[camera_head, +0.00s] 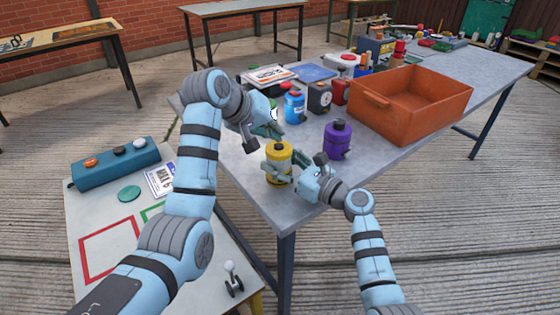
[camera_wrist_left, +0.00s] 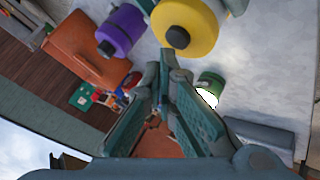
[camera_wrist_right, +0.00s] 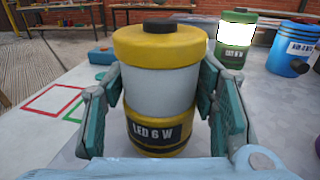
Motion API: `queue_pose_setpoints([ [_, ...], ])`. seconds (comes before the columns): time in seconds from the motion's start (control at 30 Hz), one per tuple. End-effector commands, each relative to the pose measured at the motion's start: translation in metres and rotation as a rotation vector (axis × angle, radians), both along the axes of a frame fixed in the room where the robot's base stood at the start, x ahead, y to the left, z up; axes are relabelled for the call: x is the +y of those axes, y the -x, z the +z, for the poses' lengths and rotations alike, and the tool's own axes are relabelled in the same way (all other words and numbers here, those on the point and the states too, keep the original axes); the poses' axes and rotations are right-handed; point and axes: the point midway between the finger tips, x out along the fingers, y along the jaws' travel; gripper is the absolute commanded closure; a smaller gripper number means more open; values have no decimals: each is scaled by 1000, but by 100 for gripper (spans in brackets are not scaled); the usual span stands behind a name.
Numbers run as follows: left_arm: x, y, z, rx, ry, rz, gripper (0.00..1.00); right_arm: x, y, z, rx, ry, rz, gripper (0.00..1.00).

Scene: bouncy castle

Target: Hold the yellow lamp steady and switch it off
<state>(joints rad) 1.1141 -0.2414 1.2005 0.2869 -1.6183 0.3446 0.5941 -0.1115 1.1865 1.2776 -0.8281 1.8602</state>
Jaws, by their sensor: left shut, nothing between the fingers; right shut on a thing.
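The yellow lamp (camera_head: 279,150) stands upright near the front corner of the grey table. It has a black button (camera_wrist_right: 158,26) on its yellow cap, a "LED 6 W" label and a pale grey body that does not glow. My right gripper (camera_head: 284,174) is shut around its middle, one finger on each side in the right wrist view. My left gripper (camera_head: 270,132) is shut and empty, up by the lamp's cap and apart from it. In the left wrist view its fingertips (camera_wrist_left: 166,56) are just below the black button in the picture.
A green lamp (camera_wrist_right: 236,35) glowing white stands close behind. A blue lamp (camera_head: 294,107) and a purple lamp (camera_head: 338,140) stand nearby. An orange crate (camera_head: 420,115) takes up the table's right. A low table (camera_head: 110,215) with coloured outlines is at the left.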

Motion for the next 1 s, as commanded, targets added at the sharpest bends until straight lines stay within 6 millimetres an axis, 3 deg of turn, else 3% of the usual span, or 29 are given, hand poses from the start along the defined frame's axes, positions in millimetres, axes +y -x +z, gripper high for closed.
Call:
queue_pose_setpoints([
  [0.27,0,0,6,0,0,0,100,0,0,0,0,0,0,88],
  [0.63,0,0,56,0,-1,-1,100,0,0,0,0,0,0,88],
  [1.0,0,0,60,1,0,-1,100,0,0,0,0,0,0,88],
])
